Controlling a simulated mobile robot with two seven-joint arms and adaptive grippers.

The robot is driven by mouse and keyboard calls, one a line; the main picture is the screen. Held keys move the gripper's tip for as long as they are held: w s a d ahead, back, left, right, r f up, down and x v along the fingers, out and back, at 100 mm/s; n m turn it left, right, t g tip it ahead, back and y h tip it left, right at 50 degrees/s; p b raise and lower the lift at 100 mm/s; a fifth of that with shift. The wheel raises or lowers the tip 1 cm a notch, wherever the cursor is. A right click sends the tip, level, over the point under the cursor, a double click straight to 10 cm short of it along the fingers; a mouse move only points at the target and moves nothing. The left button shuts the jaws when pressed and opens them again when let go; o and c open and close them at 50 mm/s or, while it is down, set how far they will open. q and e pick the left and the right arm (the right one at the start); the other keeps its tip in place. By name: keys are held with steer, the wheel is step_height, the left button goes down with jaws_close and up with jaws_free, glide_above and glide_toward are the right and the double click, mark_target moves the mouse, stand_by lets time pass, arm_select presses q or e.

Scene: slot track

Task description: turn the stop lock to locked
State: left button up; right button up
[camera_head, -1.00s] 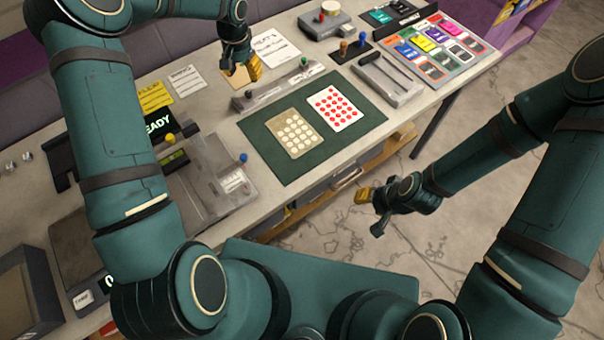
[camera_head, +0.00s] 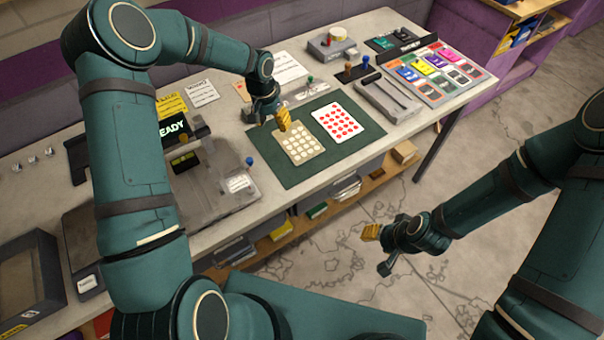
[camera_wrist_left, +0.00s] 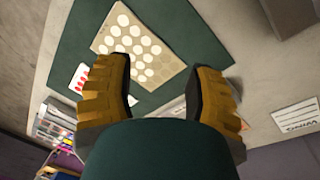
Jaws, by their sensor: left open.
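I cannot tell for sure which part is the stop lock. A grey track with a green-topped knob (camera_head: 310,79) lies behind the green mat, partly hidden by my left gripper. A grey device (camera_head: 213,183) with a blue knob (camera_head: 250,160) stands left of the mat. My left gripper (camera_head: 268,118) is open and empty above the mat's back left part, in front of the track. In the left wrist view its two yellow fingers (camera_wrist_left: 168,98) are wide apart with nothing between them. My right gripper (camera_head: 378,250) hangs empty in front of the table, fingers apart.
The green mat (camera_head: 272,172) holds a beige dotted card (camera_head: 300,143) and a red-dotted card (camera_head: 336,121). A slotted grey block (camera_head: 388,99), a board of coloured cards (camera_head: 440,72) and a box with knobs (camera_head: 331,45) stand to the right and back.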

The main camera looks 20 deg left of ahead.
arm_select(q)
steer(key=s+d+f+h, duration=0.1)
steer(key=s+d+f, duration=0.1)
steer(key=d, duration=0.1)
steer(key=s+d+f, duration=0.2)
steer(key=s+d, duration=0.1)
steer(key=s+d+f+h, duration=0.1)
steer(key=s+d+f, duration=0.1)
steer(key=s+d, duration=0.1)
steer(key=shift+s+d+t+h, duration=0.15)
steer(key=shift+d+t+h, duration=0.15)
steer(key=shift+d, duration=0.25)
steer(key=shift+s+d+f+n, duration=0.2)
steer(key=shift+s+d+n, duration=0.15)
steer(key=shift+s, duration=0.15)
arm_select(e)
steer(key=shift+s+d, duration=0.1)
steer(key=shift+s, duration=0.05)
